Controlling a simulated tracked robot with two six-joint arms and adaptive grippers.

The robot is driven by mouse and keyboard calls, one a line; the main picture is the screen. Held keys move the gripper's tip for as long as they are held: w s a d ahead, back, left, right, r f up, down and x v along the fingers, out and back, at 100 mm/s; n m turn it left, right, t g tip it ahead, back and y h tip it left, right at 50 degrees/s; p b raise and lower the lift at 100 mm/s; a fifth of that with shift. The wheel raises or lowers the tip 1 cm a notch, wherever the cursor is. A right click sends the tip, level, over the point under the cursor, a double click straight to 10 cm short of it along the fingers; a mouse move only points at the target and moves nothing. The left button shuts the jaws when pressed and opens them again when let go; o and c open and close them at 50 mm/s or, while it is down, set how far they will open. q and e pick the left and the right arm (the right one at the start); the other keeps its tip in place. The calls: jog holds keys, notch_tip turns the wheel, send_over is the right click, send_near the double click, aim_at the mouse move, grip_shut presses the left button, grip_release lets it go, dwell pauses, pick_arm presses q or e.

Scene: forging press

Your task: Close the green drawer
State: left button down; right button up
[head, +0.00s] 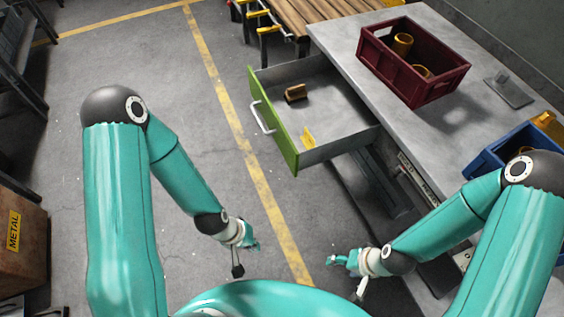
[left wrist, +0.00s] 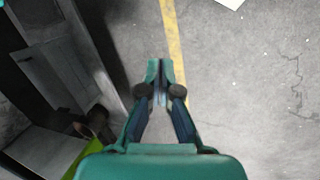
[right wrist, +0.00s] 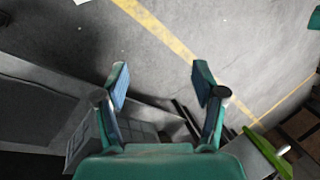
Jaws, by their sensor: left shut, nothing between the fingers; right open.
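The green drawer (head: 273,119) is pulled out of the grey workbench, its green front facing left with a white handle (head: 262,117) on it. Inside lie a brown brush-like block (head: 295,93) and a yellow item (head: 308,138). The green front also shows at the lower left of the left wrist view (left wrist: 88,147) and the lower right of the right wrist view (right wrist: 268,152). My left gripper (head: 255,246) is shut and empty, below and left of the drawer, apart from it. My right gripper (head: 333,260) is open and empty, in front of the bench, below the drawer in the picture.
On the grey workbench (head: 345,40) stand a dark red crate (head: 415,85) with yellow parts and a blue bin (head: 490,160). A wooden slatted conveyor (head: 310,12) is behind. A METAL box (head: 20,240) stands at left. The floor left of the drawer, with yellow lines, is clear.

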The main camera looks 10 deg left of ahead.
jog(key=shift+o, duration=0.9)
notch_tip(320, 180, down, 2)
jog(key=shift+f+b, duration=0.15)
jog(key=shift+b, duration=0.75)
pick_arm(q)
jog(key=w+a+r+n+t+h+b, duration=0.2)
jog(key=w+r+n, duration=0.5)
jog(key=w+n, duration=0.3)
jog(key=w+a+r+n+t+h+b, duration=0.2)
jog(key=w+a+r+n, duration=0.1)
jog(key=w+r+n, duration=0.65)
jog(key=shift+n, duration=0.85)
jog(key=x, duration=0.4)
jog(key=b+x, duration=0.1)
jog(key=x, duration=0.8)
jog(key=shift+s+d+f, duration=0.15)
jog(key=shift+s+d, duration=0.1)
jog(key=shift+d, duration=0.15)
jog(key=shift+w+d, duration=0.2)
jog(key=shift+d, duration=0.05)
pick_arm(e)
notch_tip(320, 180, down, 5)
jog(key=shift+f, duration=0.2)
pick_arm(q)
jog(key=shift+a, duration=0.15)
